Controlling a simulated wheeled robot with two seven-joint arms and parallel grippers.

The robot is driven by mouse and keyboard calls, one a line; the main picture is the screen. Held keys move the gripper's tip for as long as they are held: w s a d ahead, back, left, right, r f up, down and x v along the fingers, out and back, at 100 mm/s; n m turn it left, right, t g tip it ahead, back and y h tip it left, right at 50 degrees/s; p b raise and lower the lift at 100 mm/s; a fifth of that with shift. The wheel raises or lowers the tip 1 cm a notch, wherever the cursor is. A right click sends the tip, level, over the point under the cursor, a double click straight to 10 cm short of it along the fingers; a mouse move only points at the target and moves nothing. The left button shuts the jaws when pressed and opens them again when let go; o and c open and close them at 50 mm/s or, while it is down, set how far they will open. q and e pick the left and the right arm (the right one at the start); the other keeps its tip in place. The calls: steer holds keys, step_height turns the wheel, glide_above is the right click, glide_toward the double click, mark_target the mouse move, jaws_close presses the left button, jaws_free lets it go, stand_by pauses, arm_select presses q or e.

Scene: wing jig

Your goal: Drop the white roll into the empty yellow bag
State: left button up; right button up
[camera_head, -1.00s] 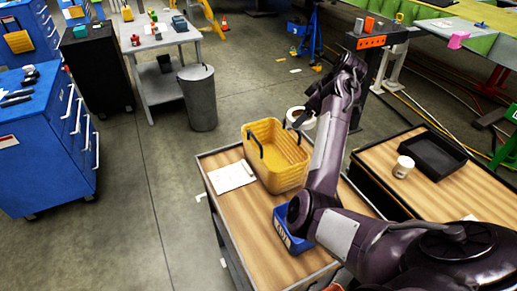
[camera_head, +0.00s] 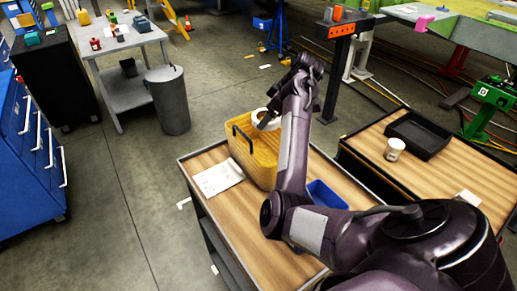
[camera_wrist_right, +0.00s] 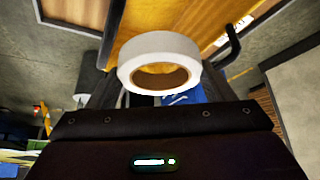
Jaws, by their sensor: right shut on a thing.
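The white roll (camera_head: 260,114) is in the jaws of my right gripper (camera_head: 273,118), which is shut on it. In the head view the roll overlaps the far rim of the yellow bag (camera_head: 254,162), whose dark handle stands up at its left side. The bag stands open on the wood-topped cart, and my arm covers its right part. In the right wrist view the roll (camera_wrist_right: 160,46) lies between the fingers, in front of the yellow bag (camera_wrist_right: 150,14). How high it is above the bag I cannot tell. My left gripper is not in view.
A white paper (camera_head: 218,178) lies left of the bag, and a blue bin (camera_head: 327,196) stands right of it on the cart (camera_head: 262,238). A second cart at right holds a white cup (camera_head: 394,149) and a black tray (camera_head: 418,135). A grey bin (camera_head: 168,100) stands on the floor.

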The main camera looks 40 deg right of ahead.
steer(key=shift+s+d, duration=0.15)
steer(key=o, duration=1.1)
steer(key=shift+c, duration=0.2)
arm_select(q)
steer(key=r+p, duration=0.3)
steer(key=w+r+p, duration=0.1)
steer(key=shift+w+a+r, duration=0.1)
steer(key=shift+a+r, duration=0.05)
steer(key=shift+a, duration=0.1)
arm_select(e)
steer(key=v, duration=0.7)
steer(key=shift+r, duration=0.3)
steer(key=shift+s, duration=0.1)
